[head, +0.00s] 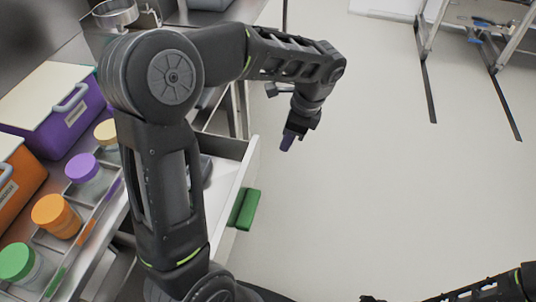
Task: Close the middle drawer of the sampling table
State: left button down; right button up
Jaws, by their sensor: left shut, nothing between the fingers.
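A drawer with a pale front (248,172) stands pulled out from the sampling table (112,205). A green handle (243,208) is on its outer face. Some dark thing lies inside, mostly hidden behind my left arm. I cannot tell from this view which level the drawer is. My left gripper (288,141) points down over the floor, to the right of the drawer front and apart from it, shut and empty. My right arm enters at the bottom right. Only a dark part near its end shows at the bottom edge, so its fingers cannot be made out.
On the table stand a purple box (70,118), an orange box (18,185), and jars with green (17,261), orange (57,212) and purple (82,167) lids. A metal-framed stand (490,35) is at the top right. The floor (400,190) between is clear.

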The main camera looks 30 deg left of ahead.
pick_arm(q)
jog(key=s+a+f, duration=0.2)
jog(key=a+f, duration=0.4)
jog(key=f, duration=0.3)
jog(key=shift+f+p, duration=0.3)
jog(key=shift+p, duration=0.1)
jog(key=shift+s, duration=0.1)
jog(key=s+a+p, duration=0.1)
jog(key=s+a, duration=0.1)
jog(key=a, duration=0.5)
jog(key=s+a+p, duration=0.2)
jog(key=s+a, duration=0.1)
jog(key=a, duration=0.5)
jog(key=s+a+p, duration=0.1)
jog(key=s+a, duration=0.2)
jog(key=a, duration=0.5)
